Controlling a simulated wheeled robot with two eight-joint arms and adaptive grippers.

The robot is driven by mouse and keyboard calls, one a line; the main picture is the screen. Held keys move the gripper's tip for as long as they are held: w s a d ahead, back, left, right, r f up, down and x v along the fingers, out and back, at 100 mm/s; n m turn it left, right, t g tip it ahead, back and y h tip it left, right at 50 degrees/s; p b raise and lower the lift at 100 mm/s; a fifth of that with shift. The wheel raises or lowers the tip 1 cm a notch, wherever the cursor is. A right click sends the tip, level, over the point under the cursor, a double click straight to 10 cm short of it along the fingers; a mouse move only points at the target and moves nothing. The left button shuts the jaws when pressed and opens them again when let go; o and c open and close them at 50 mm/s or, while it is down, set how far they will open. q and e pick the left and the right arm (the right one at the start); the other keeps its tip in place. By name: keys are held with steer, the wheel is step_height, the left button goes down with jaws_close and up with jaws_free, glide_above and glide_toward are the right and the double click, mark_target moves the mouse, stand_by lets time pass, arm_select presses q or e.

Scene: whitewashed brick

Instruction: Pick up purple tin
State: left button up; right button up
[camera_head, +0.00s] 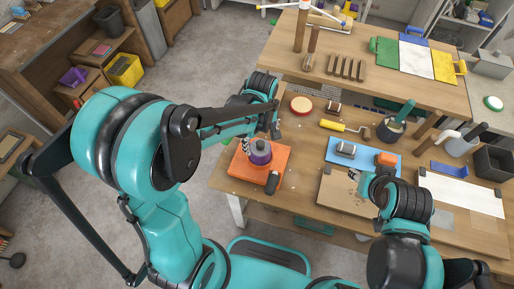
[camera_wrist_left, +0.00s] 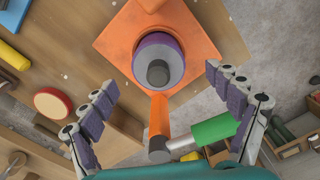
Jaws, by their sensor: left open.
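The purple tin (camera_head: 260,155) stands upright on an orange board (camera_head: 240,168) near the front left of the work table. In the left wrist view the tin (camera_wrist_left: 142,54) shows purple sides, a pale top and a dark knob. My left gripper (camera_head: 262,136) is just above the tin and partly hides it in the head view. In the left wrist view my left gripper (camera_wrist_left: 161,79) is open and empty, with its fingers spread to either side below the tin in the picture. My right gripper (camera_head: 364,183) is over a wooden board; its jaws are too small to read.
A green-handled tool (camera_wrist_left: 212,132) lies near the orange board. A round red-rimmed pad (camera_head: 301,104) and a yellow-handled tool (camera_head: 333,125) lie behind the tin. A blue mat (camera_head: 340,168) with blocks lies to the right. The table's front edge is close to the orange board.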

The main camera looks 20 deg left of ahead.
mark_target(261, 149)
arm_select(q)
steer(key=f, duration=0.2)
steer(key=f+b, duration=0.1)
steer(key=f, duration=0.1)
steer(key=f+b, duration=0.1)
steer(key=f, duration=0.1)
steer(key=shift+w+f, duration=0.1)
steer(key=shift+w, duration=0.15)
steer(key=c, duration=1.7)
